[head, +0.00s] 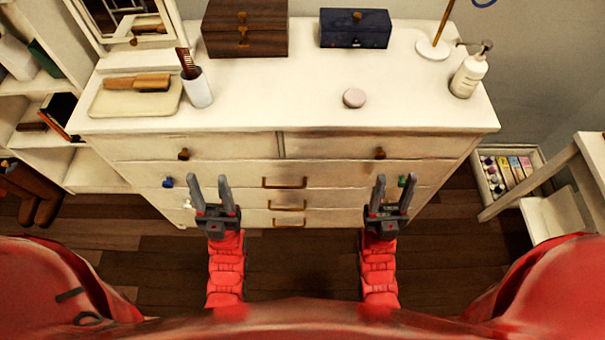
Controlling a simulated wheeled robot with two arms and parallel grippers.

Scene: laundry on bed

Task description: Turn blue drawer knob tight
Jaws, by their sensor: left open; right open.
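A small blue knob (168,182) sits at the left end of a drawer front in the second row of the white dresser (330,115). My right gripper (392,183) is open and empty, in front of the dresser's right part. How tight the blue knob is cannot be seen.
The dresser top holds a brown box (244,35), a dark blue box (355,28), a pump bottle (471,72), a cup with a comb (198,88) and a tray (110,100). An open shelf (95,168) stands left. The wooden floor (300,265) before the dresser looks clear.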

